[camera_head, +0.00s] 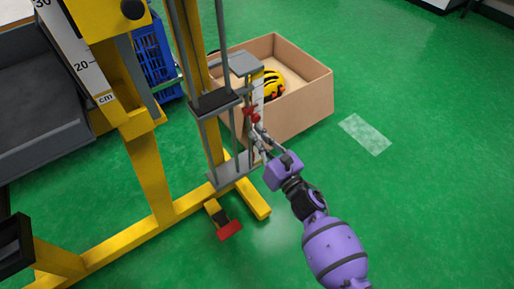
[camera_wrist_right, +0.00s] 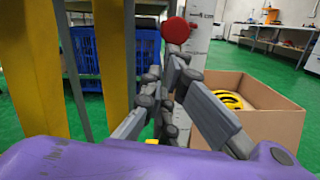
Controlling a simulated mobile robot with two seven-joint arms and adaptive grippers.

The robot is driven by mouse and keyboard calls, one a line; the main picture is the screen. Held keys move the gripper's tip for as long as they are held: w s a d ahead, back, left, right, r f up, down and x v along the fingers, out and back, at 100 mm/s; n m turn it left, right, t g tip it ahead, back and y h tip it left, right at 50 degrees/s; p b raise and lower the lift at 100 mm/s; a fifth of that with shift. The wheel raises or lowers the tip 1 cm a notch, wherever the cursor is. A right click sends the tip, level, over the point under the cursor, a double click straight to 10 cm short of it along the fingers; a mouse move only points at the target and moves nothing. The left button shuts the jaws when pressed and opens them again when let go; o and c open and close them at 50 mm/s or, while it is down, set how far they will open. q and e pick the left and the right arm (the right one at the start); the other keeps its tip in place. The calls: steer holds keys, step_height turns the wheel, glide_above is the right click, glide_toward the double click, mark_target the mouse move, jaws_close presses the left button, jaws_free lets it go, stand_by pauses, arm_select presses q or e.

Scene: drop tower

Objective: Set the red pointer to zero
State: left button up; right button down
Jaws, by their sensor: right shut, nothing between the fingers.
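The red pointer (camera_head: 250,111) sits on the white scale strip (camera_head: 258,88) of the drop tower, by the grey rods. In the right wrist view a round red knob (camera_wrist_right: 175,30) shows in front of the white strip (camera_wrist_right: 199,25). My right gripper (camera_head: 257,134) is shut and empty, with its fingertips just below the red pointer. In the right wrist view its fingers (camera_wrist_right: 171,72) meet below the knob; I cannot tell whether they touch it. The scale's numbers beside the pointer are too small to read. My left gripper is not in view.
The yellow tower frame (camera_head: 152,175) stands on the green floor, with a red-ended foot (camera_head: 229,230) low in front. A cardboard box (camera_head: 302,110) with a yellow helmet (camera_head: 270,86) stands behind my gripper. A blue crate (camera_head: 151,58) is at left.

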mark_target(257, 122)
step_height(257, 122, up, 7)
steer(key=p, duration=0.3)
steer(key=shift+f, duration=0.1)
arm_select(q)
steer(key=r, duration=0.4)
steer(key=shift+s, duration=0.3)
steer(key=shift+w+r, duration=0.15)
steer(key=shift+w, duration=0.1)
